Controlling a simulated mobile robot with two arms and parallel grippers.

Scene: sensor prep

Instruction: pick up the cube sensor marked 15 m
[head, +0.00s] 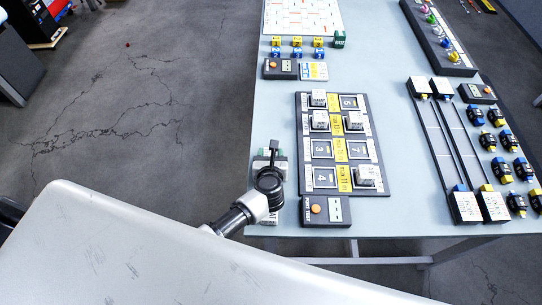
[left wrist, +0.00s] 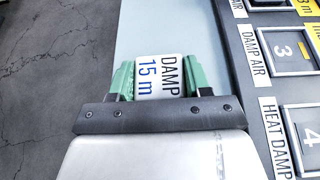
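The cube sensor marked 15 m (left wrist: 160,77) is white, with "DAMP" and "15 m" on its top face, in the left wrist view. My left gripper (left wrist: 160,80) has a green finger on each side of the cube, close against it. Whether the fingers press on the cube or only straddle it, I cannot tell. In the head view my left gripper (head: 269,157) is over the table's left edge, beside the numbered board, and its wrist hides most of the cube. My right gripper is not in view.
The dark numbered board (head: 308,155) holds several white cubes, just right of the gripper. A control box with an orange button (head: 327,211) stands at its near end. A white labelled block (head: 268,218) shows by the wrist. Rails and blue-yellow parts (head: 503,172) fill the table's right.

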